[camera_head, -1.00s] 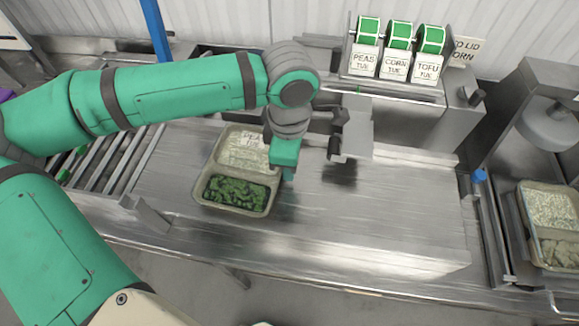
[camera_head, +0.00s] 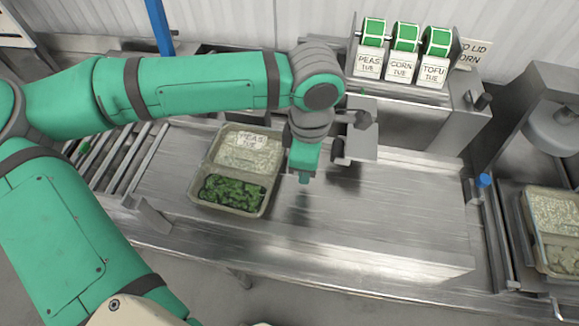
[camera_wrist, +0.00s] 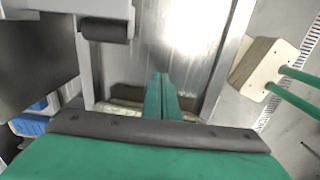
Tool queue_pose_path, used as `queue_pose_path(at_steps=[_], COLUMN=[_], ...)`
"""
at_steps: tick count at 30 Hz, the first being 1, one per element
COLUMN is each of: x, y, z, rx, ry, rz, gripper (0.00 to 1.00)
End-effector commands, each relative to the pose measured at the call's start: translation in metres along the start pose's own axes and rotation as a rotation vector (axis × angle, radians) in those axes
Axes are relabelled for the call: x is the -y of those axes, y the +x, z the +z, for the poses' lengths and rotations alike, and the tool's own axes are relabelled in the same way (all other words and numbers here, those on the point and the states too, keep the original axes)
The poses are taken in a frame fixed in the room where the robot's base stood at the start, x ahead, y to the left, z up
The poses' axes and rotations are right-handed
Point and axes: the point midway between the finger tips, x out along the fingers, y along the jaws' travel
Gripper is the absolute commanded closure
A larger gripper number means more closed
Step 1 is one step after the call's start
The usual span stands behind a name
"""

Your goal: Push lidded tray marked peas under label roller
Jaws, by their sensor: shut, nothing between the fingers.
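The tray marked peas (camera_head: 228,207) lies on the steel worktop, left of my gripper. It has rice at the back, greens in front and a white "PEAS TUE" label on its back part. I cannot tell a clear lid from the picture. My gripper (camera_head: 304,177) points down, shut and empty, just right of the tray with a small gap. In the wrist view its fingers (camera_wrist: 161,88) are together, and part of what looks like the tray (camera_wrist: 125,103) shows behind them. The dark label roller (camera_head: 338,149) hangs right of my gripper and also shows in the wrist view (camera_wrist: 107,30).
Label reels (camera_head: 405,38) marked peas, corn and tofu stand behind the roller. A roller conveyor (camera_head: 118,160) is at the left. Another filled tray (camera_head: 530,232) sits at the right beside a blue knob (camera_head: 484,180). The worktop (camera_head: 385,225) front right is clear.

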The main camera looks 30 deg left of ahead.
Motion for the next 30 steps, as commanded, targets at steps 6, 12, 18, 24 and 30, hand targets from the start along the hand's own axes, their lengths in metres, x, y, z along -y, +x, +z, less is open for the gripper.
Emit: queue_pose_path(at_steps=[6,12,18,24,30], x=[-0.002,-0.002,-0.001,-0.001,-0.001], y=[-0.050,-0.081,-0.095,-0.096,-0.096], z=[-0.004,-0.004,-0.004,-0.004,-0.006], rx=[-0.004,-0.002,-0.002,-0.002,-0.002], ry=[-0.008,-0.011,-0.009,-0.006,-0.013], rz=[0.008,0.006,0.004,0.004,0.004], gripper=[1.00,1.00,1.00,1.00,1.00])
